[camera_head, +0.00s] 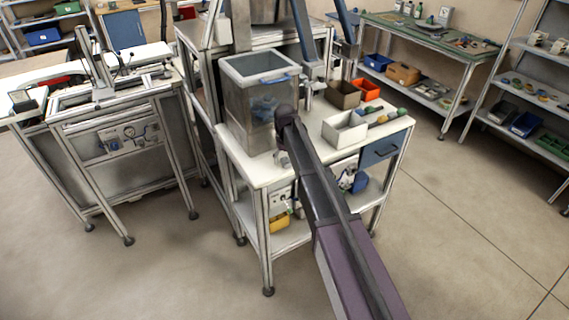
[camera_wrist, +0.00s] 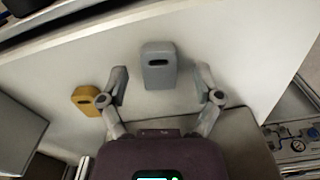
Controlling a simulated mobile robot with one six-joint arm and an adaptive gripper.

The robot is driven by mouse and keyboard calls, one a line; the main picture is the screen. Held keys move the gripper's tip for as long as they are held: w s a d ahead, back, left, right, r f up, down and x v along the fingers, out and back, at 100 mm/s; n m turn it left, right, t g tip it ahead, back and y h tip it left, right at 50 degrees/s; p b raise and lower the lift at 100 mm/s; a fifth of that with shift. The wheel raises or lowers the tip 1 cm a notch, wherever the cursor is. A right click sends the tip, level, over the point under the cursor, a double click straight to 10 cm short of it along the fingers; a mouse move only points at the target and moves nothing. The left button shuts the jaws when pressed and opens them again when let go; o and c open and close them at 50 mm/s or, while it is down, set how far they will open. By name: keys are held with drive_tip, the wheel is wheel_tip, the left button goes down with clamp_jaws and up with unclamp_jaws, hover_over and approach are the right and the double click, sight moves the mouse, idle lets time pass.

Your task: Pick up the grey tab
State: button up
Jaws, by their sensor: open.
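The grey tab (camera_wrist: 158,62) lies flat on the white tabletop in the wrist view, a rounded block with a dark slot near its top. My gripper (camera_wrist: 162,76) is open and empty, with one finger on each side of the tab's lower part in the picture. I see gaps on both sides and no contact; the height between fingers and tab is hard to judge. A yellow tab (camera_wrist: 86,100) with a dark slot lies just left of the left finger. In the head view my arm reaches over the table's front left corner, and I cannot make out the grey tab there.
The white table (camera_head: 256,176) carries a large clear-walled bin (camera_head: 240,118) behind my gripper. A white box (camera_head: 345,133), a brown box (camera_head: 343,95) and a red box (camera_head: 366,89) stand to the right. The tabletop edge runs close by on the left and front.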

sight(285, 161)
drive_tip(key=c, duration=0.8)
drive_tip(key=shift+r, duration=0.1)
wheel_tip(285, 161, up, 3)
drive_tip(key=p, duration=0.3)
drive_tip(key=shift+r+p, duration=0.2)
drive_tip(key=shift+p, duration=0.1)
drive_tip(key=s+d, duration=0.2)
drive_tip(key=s, duration=0.2)
drive_tip(key=s+d+r+p, duration=0.1)
drive_tip(key=s+d, duration=0.2)
drive_tip(key=s, duration=0.2)
drive_tip(key=s+d, duration=0.2)
drive_tip(key=s, duration=0.3)
drive_tip(key=shift+d+r, duration=0.2)
drive_tip(key=shift+d, duration=0.2)
